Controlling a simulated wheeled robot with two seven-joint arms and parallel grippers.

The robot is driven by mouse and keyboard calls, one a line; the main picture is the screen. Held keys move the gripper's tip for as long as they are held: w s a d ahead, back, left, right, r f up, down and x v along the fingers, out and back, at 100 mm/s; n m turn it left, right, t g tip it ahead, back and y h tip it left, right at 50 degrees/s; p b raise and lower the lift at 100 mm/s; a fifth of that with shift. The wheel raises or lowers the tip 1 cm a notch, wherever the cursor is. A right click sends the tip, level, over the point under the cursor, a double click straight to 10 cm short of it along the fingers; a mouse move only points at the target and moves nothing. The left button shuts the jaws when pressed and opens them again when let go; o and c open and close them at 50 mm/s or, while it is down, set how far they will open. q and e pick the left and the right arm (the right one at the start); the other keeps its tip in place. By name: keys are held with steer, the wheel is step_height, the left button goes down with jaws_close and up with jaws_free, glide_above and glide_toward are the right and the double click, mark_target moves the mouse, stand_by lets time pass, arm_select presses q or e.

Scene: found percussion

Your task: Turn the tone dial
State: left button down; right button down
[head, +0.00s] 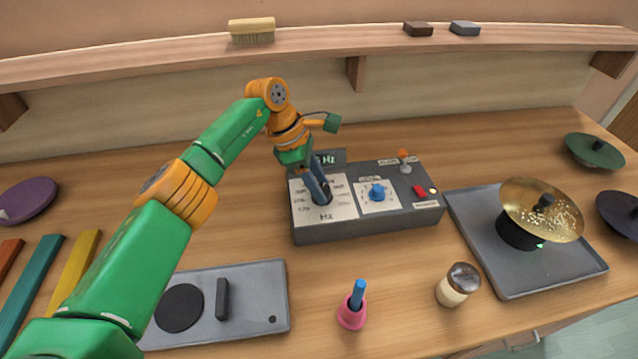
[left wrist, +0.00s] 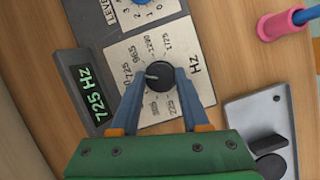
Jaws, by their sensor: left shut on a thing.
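The tone dial is a black round knob (left wrist: 160,76) on a white scale plate marked in Hz, on the left part of the grey control box (head: 370,222). The display (left wrist: 85,93) beside it reads 725 Hz in the left wrist view. My left gripper (left wrist: 160,84) is shut on the knob, one finger on each side; in the head view the gripper (head: 322,198) comes down on the dial from above and mostly hides it. My right gripper is not in view.
The box also carries a blue level knob (head: 377,191), a red switch (head: 419,191) and an orange-tipped lever (head: 403,155). A grey tray with a gold cymbal (head: 543,208) stands right. A pink holder (head: 351,314), a jar (head: 458,285) and a grey plate (head: 250,290) lie in front.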

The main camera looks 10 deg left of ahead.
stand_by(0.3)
arm_select(q)
steer(key=shift+c, duration=1.9)
jaws_free()
steer(key=b+v, duration=0.1)
steer(key=v, duration=0.6)
